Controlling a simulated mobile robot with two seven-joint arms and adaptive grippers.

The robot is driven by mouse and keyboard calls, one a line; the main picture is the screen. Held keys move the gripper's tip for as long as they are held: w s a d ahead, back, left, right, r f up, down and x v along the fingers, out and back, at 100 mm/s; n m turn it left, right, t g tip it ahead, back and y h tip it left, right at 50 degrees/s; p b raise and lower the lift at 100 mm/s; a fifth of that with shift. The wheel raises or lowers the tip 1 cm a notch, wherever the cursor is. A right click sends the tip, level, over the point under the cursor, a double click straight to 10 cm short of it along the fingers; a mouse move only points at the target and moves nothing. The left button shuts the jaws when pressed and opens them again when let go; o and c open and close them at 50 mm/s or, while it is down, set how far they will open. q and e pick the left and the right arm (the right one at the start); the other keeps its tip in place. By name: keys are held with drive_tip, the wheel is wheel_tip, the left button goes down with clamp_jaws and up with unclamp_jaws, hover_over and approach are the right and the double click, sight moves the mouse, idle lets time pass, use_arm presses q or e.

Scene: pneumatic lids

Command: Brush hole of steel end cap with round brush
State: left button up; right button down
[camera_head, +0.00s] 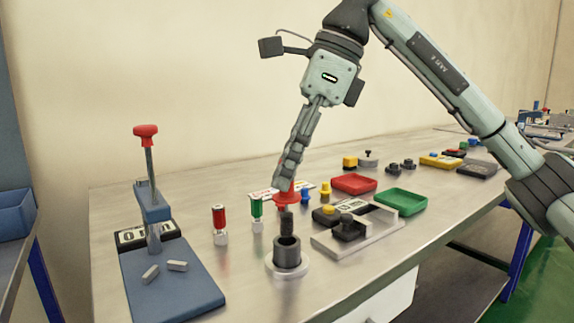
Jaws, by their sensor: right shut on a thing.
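My right gripper (285,186) points down and is shut on the red handle of the round brush (286,196). The brush hangs roughly upright, with its dark bristles (287,224) pointing down. The grey steel end cap (287,258) stands upright below it on a pale round base (270,266), its open hole facing up. The bristle end is over the hole, at about the height of the rim. I cannot tell whether the tip is just inside. My left gripper is not in view.
A blue press with a red knob (146,131) stands at left. Red (219,219) and green (256,210) bottles stand near the cap. A grey fixture (330,243) is close on its right. Red (354,184) and green (400,202) trays lie behind. The table's front edge is near.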

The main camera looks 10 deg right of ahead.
drive_tip(key=shift+f, duration=0.2)
drive_tip(key=shift+f+b, duration=0.4)
drive_tip(key=shift+f, duration=0.05)
drive_tip(key=shift+f, duration=0.1)
